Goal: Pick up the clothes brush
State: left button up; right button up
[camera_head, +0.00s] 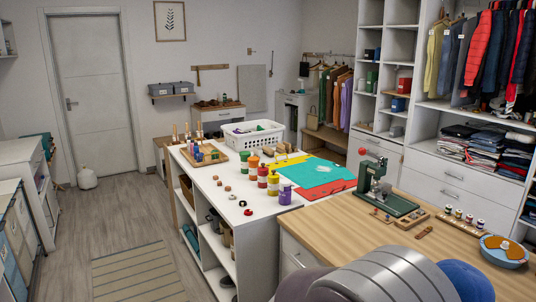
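I cannot pick out the clothes brush with certainty. A small brown elongated item (424,232) lies flat on the wooden worktop (345,228) at the right, near its front side; it is too small to tell whether it is a brush. Beside it a brown wooden holder (412,218) lies close to a green press with a red knob (372,182). Neither of my grippers shows in the head view.
A white island (215,190) holds several paint jars, a white basket (251,136) and colored sheets. A blue dish (503,250) sits at the worktop's right. Large rounded grey and blue shapes block the bottom edge. Floor (70,225) is open at left, around a striped rug (138,274).

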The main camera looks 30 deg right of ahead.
aim_at(267, 151)
jog(key=i, duration=5.45)
jog(key=i+j+z, duration=0.1)
jog(key=i, duration=1)
jog(key=i+j, duration=0.2)
jog(key=i, duration=0.9)
jog(key=i+z, duration=0.25)
jog(key=i, duration=0.5)
jog(key=i+j+z, duration=0.25)
jog(key=i, duration=0.45)
jog(key=i+l+z, duration=0.1)
jog(key=z, duration=0.3)
jog(key=i+z, duration=0.5)
jog(key=z, duration=0.25)
jog(key=i+z, duration=0.25)
jog(key=z, duration=0.15)
jog(key=i+l+z, duration=0.15)
jog(key=i+z, duration=0.25)
jog(key=i, duration=0.25)
jog(key=i+z, duration=0.4)
jog(key=i, duration=2.3)
